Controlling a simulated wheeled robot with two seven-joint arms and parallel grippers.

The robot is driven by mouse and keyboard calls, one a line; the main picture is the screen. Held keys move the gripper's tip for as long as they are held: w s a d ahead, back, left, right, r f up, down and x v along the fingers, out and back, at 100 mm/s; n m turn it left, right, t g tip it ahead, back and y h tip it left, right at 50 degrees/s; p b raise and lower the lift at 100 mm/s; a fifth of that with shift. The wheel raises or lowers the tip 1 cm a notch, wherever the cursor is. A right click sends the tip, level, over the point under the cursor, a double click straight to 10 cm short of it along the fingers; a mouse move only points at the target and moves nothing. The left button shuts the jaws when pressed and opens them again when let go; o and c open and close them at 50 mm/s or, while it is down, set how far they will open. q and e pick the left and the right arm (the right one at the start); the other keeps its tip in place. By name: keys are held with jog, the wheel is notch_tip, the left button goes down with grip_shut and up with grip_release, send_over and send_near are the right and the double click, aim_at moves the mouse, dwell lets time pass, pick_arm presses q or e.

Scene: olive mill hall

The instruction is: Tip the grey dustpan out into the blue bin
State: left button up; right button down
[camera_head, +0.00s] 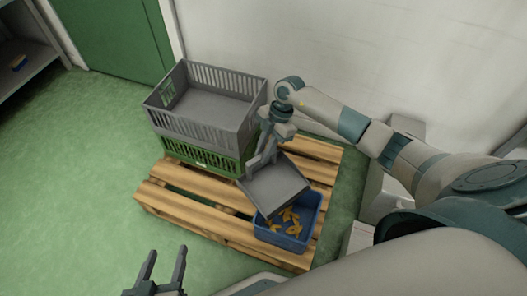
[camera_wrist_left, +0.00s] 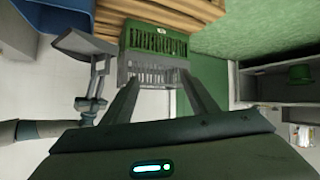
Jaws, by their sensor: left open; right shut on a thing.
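The grey dustpan (camera_head: 276,187) hangs tilted over the back left part of the blue bin (camera_head: 281,241), its pan sloping down toward the bin. I see no leaves on the pan. Several yellow-brown leaves (camera_head: 288,222) lie inside the bin. My right gripper (camera_head: 267,150) is shut on the dustpan's handle, above the pan. The dustpan (camera_wrist_left: 80,44) and the blue bin (camera_wrist_left: 50,22) also show in the left wrist view. My left gripper (camera_head: 165,268) is open and empty, low in the head view, away from the bin.
The bin stands on a wooden pallet (camera_head: 178,196). A grey slatted crate (camera_head: 196,130) stacked on a green crate (camera_head: 200,158) stands on the pallet, left of the dustpan. A white wall (camera_head: 350,45) rises behind. The green floor (camera_head: 75,180) at left is clear.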

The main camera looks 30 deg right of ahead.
jog(key=shift+r+p, duration=0.55)
jog(key=shift+r, duration=0.1)
pick_arm(q)
jog(key=s+a+f+g+y, duration=0.1)
jog(key=s+a+f+g, duration=0.1)
jog(key=s+f+g, duration=0.1)
jog(key=shift+s+a+f+g+p, duration=0.3)
jog(key=shift+s+f+p, duration=0.05)
jog(key=shift+s+f, duration=0.1)
pick_arm(e)
jog(key=shift+r, duration=0.3)
pick_arm(q)
jog(key=shift+r, duration=0.1)
